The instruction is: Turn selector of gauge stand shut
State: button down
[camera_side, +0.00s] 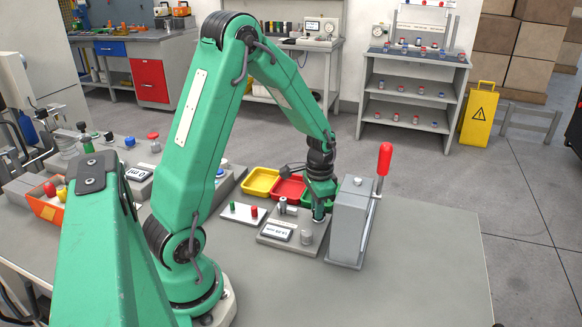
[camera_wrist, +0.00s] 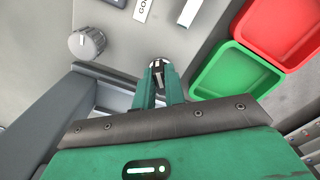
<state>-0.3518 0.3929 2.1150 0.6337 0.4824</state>
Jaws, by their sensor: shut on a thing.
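The gauge stand (camera_side: 268,243) is a low grey unit with a small display (camera_side: 277,233), on the bench beside my arm. My gripper (camera_side: 319,214) points down at its right rear part. In the wrist view my gripper (camera_wrist: 158,74) is shut on a small dark selector (camera_wrist: 157,70) with a pale mark on top. The fingers hide most of the selector, so its exact setting cannot be read. A ribbed silver knob (camera_wrist: 87,43) stands apart on the stand, to the left of the fingers in the wrist view.
A grey press (camera_side: 347,225) with a red-handled lever (camera_side: 384,160) stands close right of my gripper. Yellow (camera_side: 260,182), red (camera_side: 287,188) and green (camera_wrist: 236,75) trays lie behind the stand. A white plate (camera_side: 240,214) with pegs is to the left. The bench front right is clear.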

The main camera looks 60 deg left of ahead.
jog(key=shift+m, duration=0.8)
jog(key=c, duration=1.5)
grip_release()
jog(key=shift+o, duration=0.2)
jog(key=shift+r, duration=0.1)
jog(key=shift+r, duration=3.85)
